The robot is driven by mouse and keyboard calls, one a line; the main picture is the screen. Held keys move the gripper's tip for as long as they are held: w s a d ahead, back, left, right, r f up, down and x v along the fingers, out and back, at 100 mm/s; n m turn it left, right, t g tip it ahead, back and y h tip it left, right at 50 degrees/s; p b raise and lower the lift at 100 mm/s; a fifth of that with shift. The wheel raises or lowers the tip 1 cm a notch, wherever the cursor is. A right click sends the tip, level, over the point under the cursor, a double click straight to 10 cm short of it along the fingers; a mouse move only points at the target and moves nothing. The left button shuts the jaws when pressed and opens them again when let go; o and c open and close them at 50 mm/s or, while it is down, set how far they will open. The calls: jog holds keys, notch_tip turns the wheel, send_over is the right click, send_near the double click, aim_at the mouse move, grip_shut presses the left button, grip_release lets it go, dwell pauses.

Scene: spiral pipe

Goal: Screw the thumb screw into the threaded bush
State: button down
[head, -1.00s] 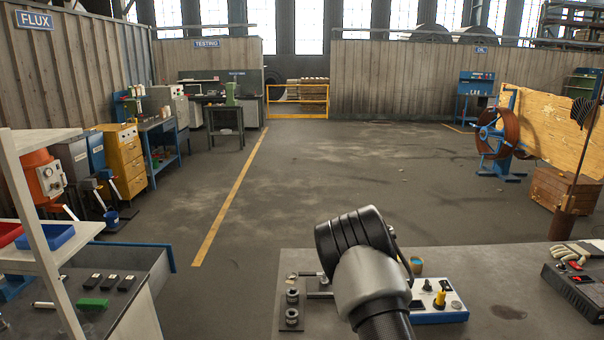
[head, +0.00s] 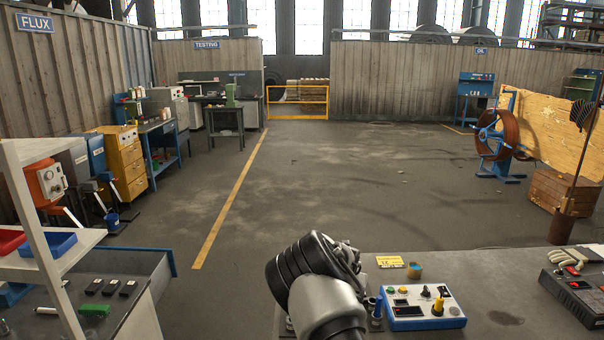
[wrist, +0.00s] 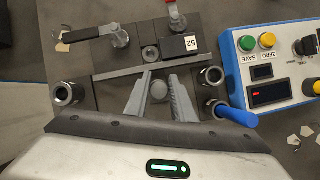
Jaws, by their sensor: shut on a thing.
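In the wrist view my gripper (wrist: 160,76) points down over a dark fixture plate (wrist: 112,70). Ring-shaped metal bushes stand at the left (wrist: 66,93) and right (wrist: 211,76) of the plate. Another, at the lower right, has a blue-handled piece (wrist: 237,115) by it. I cannot tell which is the threaded bush. In the head view my arm covers the gripper and most of the fixture.
Two toggle clamps, one at the left (wrist: 105,36) and one with a red handle (wrist: 176,14), stand at the fixture's far side. A blue-and-white control box (head: 422,307) is right of the fixture. A yellow card (head: 389,261) and a small cup (head: 414,270) lie behind it.

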jog(key=c, duration=1.7)
grip_release()
jog(key=shift+a, duration=0.1)
jog(key=shift+f+n+b, duration=0.15)
jog(key=shift+n+b, duration=0.35)
jog(key=shift+b, duration=0.25)
jog(key=shift+n+y+b, duration=0.9)
jog(key=shift+n+b, duration=0.7)
jog(key=shift+b, duration=0.25)
jog(key=shift+n+y+b, duration=0.3)
jog(key=shift+n+b, duration=0.3)
jog(key=shift+b, duration=0.05)
jog(key=shift+n+y+b, duration=0.6)
jog(key=shift+n+b, duration=0.4)
jog(key=shift+n, duration=0.4)
jog(key=shift+a+n+g, duration=0.15)
jog(key=shift+n+g, duration=0.15)
jog(key=shift+n, duration=0.1)
